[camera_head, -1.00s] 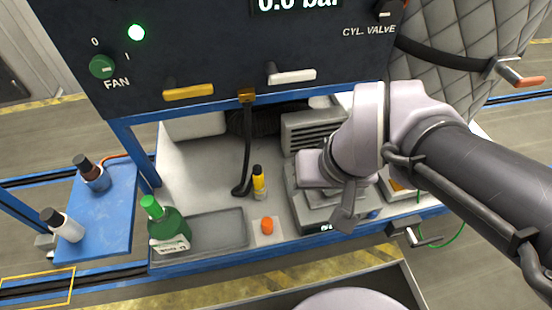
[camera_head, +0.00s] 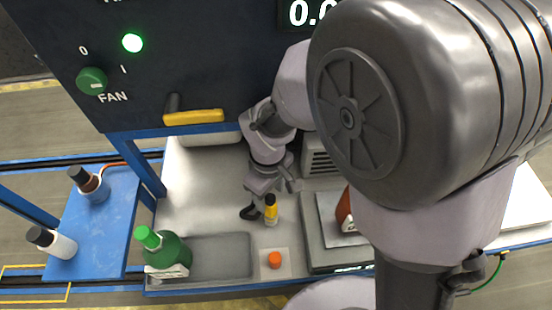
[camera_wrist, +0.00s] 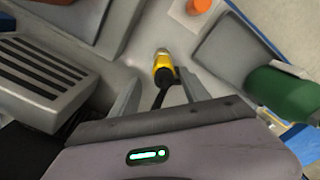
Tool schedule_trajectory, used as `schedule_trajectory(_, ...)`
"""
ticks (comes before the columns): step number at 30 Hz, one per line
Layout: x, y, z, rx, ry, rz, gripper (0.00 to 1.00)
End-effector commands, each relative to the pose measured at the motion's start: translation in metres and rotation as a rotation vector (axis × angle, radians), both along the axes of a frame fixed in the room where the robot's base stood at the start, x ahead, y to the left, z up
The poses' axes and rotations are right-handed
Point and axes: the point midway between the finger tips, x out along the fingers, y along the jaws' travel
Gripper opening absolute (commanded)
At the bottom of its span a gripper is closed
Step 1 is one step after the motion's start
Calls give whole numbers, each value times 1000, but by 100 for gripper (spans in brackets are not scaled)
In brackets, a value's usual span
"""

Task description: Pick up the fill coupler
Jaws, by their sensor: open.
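The fill coupler (camera_head: 271,211) is a small yellow fitting with a black end, at the end of a black hose. In the wrist view the coupler (camera_wrist: 163,68) is just ahead of and between my two fingertips, with the hose running back between the fingers. My gripper (camera_head: 271,186) is open and comes down from behind the coupler; its fingers also show in the wrist view (camera_wrist: 159,88). I cannot see contact between fingers and coupler. My arm hides much of the hose.
A green bottle (camera_head: 168,253) and a shallow grey tray (camera_head: 222,257) lie to the left. An orange cap (camera_head: 274,260) is in front. A scale (camera_head: 318,257) with a red object (camera_head: 344,211) is right. The dark panel (camera_head: 220,60) rises behind.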

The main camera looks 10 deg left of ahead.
Motion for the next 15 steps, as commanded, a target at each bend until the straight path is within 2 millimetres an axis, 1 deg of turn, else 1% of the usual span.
schedule_trajectory(1, 0, 0, -10, 0, 0, 0, 54)
schedule_trajectory(5, -2, 0, -20, 0, 0, -1, 54)
schedule_trajectory(8, -7, -1, -38, -1, 1, -1, 54)
schedule_trajectory(10, -11, -2, -54, -1, 2, 0, 54)
schedule_trajectory(12, -10, -2, -65, -1, 1, -1, 54)
schedule_trajectory(15, -10, -2, -66, 1, -1, -3, 54)
